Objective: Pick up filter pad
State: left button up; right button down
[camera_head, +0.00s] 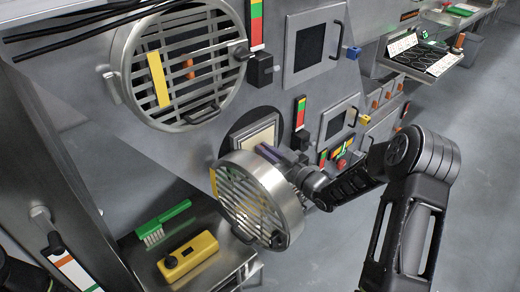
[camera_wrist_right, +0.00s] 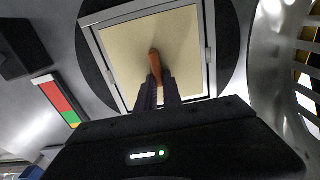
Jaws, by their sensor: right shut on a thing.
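The filter pad (camera_head: 252,137) is a beige square in a light metal frame, set in a dark round opening in the machine wall. In the right wrist view, the pad (camera_wrist_right: 185,38) fills the frame, with a small orange-brown tab (camera_wrist_right: 154,60) standing out from its middle. My right gripper (camera_head: 265,150) reaches the pad from the right. In the right wrist view, its dark fingers (camera_wrist_right: 158,88) are shut on the tab. The pad still sits within its frame. My left gripper is not in view.
An open round slatted door (camera_head: 262,192) hangs just below and in front of the opening, close to my right wrist. A larger slatted hatch (camera_head: 180,62) is above left. A green brush (camera_head: 163,221) and a yellow device (camera_head: 188,256) lie on the metal shelf below.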

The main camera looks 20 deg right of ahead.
jog(key=b+v, duration=0.2)
jog(key=v, duration=1.6)
jog(key=shift+s+d, duration=0.1)
jog(key=shift+d, duration=0.05)
jog(key=b+v, duration=0.7)
jog(key=b, duration=0.3)
jog(key=shift+s, duration=0.3)
dwell(1.9)
jog(key=shift+d, duration=0.15)
dwell(0.6)
